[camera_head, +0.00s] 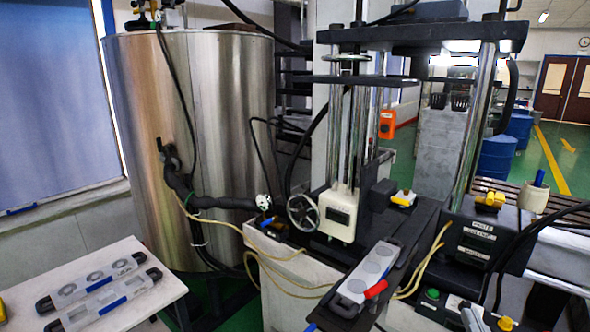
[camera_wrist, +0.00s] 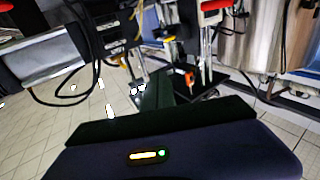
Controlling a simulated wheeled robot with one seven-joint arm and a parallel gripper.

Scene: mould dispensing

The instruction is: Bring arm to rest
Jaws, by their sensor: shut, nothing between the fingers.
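My gripper (camera_wrist: 158,92) shows in the wrist view as a dark body across the bottom with a small lit yellow and green indicator. Its dark fingers point away toward the machine, shut and with nothing seen between them. In the head view I cannot make out the gripper clearly. A grey mould (camera_head: 368,273) with round cavities and a red part lies on the machine's dark narrow support (camera_head: 403,262), tilted in the picture. It appears apart from the gripper.
A white table (camera_head: 150,304) at the left holds two more grey moulds (camera_head: 97,275) (camera_head: 108,302) with black handles. A large steel tank (camera_head: 190,140) stands behind it. The dispensing machine (camera_head: 343,210), with hoses and posts, fills the centre right. Blue barrels (camera_head: 497,157) stand beyond, by open green floor.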

